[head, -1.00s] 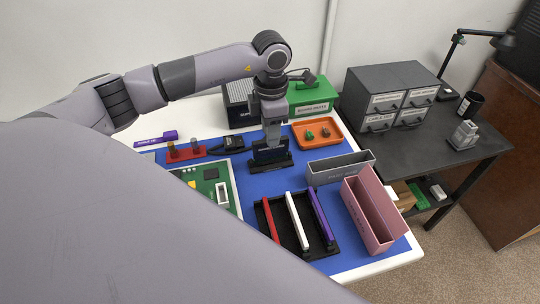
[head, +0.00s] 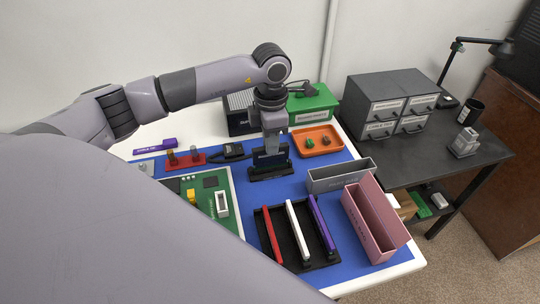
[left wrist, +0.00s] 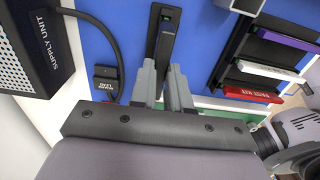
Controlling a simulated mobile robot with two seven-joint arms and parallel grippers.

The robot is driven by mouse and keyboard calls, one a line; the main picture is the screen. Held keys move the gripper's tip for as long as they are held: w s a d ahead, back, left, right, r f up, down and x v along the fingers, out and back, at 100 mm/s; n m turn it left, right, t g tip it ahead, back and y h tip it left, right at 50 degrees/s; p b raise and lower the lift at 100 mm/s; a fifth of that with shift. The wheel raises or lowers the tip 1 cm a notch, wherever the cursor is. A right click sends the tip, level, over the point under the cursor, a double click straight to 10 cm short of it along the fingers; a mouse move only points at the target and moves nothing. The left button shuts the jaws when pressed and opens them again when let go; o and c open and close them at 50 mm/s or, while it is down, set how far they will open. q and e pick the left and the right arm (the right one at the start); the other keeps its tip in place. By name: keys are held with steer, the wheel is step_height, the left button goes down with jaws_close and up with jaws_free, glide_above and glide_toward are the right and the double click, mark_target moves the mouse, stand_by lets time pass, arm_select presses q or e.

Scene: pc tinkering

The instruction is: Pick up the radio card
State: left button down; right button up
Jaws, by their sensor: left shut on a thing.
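The radio card appears to be the dark card (head: 268,160) with pale lettering, standing upright in a black holder (head: 270,173) on the blue mat. My left gripper (head: 272,148) comes down on it from above and is shut on its upper part. In the left wrist view my left gripper's grey fingers (left wrist: 165,88) lie either side of the card's thin dark edge, above the black holder (left wrist: 163,25). The card still stands at the holder; whether its lower edge is seated is hidden. My right gripper is not in view.
A green circuit board (head: 208,197) lies to the left on the blue mat (head: 245,205). A black rack (head: 325,260) with red, white and purple bars stands in front. A grey bin (head: 341,177), a pink bin (head: 372,222) and an orange tray (head: 318,141) are to the right. A supply unit (left wrist: 25,50) stands near.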

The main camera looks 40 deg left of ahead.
arm_select(q)
steer(key=shift+r+p, duration=2.6)
steer(key=shift+r, duration=1.4)
steer(key=shift+f, duration=0.1)
steer(key=shift+d, duration=0.1)
steer(key=s+d+r+m, duration=0.1)
steer(key=s+d+m, duration=0.2)
steer(key=m, duration=1.1)
steer(key=s+d+r+m, duration=0.1)
steer(key=s+d+m, duration=0.2)
steer(key=m, duration=1)
steer(key=shift+d+r+m, duration=0.2)
steer(key=shift+d+m, duration=0.2)
steer(key=shift+d, duration=0.75)
